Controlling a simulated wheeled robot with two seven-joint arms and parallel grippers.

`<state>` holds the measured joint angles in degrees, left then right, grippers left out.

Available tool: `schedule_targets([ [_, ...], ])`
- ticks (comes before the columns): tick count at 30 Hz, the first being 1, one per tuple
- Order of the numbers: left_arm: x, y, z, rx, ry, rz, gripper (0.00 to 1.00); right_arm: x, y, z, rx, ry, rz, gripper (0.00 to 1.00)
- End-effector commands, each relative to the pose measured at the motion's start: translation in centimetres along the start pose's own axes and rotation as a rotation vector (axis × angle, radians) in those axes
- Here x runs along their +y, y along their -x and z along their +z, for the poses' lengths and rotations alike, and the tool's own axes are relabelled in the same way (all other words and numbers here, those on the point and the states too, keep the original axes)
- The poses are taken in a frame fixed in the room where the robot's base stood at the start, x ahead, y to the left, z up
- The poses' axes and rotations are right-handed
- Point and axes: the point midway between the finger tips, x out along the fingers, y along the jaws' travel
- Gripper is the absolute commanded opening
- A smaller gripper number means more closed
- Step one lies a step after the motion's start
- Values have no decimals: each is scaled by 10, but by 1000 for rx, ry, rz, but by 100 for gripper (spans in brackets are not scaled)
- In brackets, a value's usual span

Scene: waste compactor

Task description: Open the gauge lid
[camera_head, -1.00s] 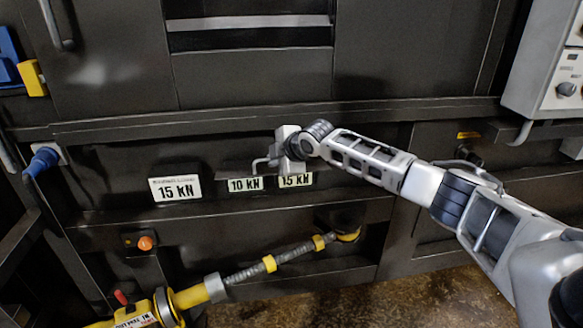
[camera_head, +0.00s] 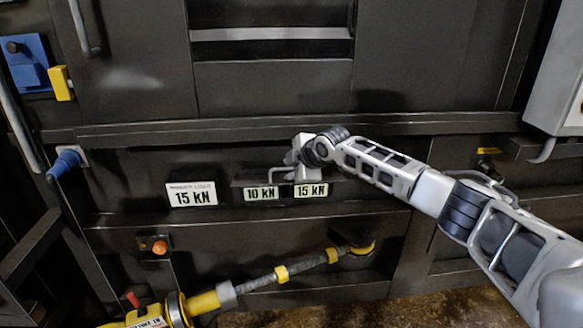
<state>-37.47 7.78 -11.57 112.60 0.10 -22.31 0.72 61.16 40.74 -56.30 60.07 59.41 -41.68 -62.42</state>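A dark box with two pale labels, "10 kN" (camera_head: 261,193) and "15 kN" (camera_head: 310,190), sits low on the dark machine front, likely the gauge housing. Its lid cannot be told apart clearly from the dark box, and my gripper covers part of its top. My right gripper (camera_head: 284,173) is just above the labels, at the top edge of the box. Its thin fingers are small and seen side-on, so I cannot tell whether they are open or touching the box. My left gripper is out of view.
A separate "15 kN" sign (camera_head: 192,194) is to the left. A yellow-jointed hose (camera_head: 282,273) runs below. A grey control box (camera_head: 558,80) is at the upper right.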

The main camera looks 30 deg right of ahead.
Motion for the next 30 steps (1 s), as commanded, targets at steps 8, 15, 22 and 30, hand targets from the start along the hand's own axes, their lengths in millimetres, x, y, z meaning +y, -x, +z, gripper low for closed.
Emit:
schedule_targets([
  [8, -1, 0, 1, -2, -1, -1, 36, 0, 11, 0, 3, 1, 0, 30],
  [15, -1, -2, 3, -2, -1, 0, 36, 0, 54, 0, 1, 4, 2, 30],
  [22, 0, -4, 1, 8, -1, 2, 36, 0, 109, 1, -1, 4, 2, 30],
  [30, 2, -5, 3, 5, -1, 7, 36, 0, 151, 0, 0, 0, 1, 30],
])
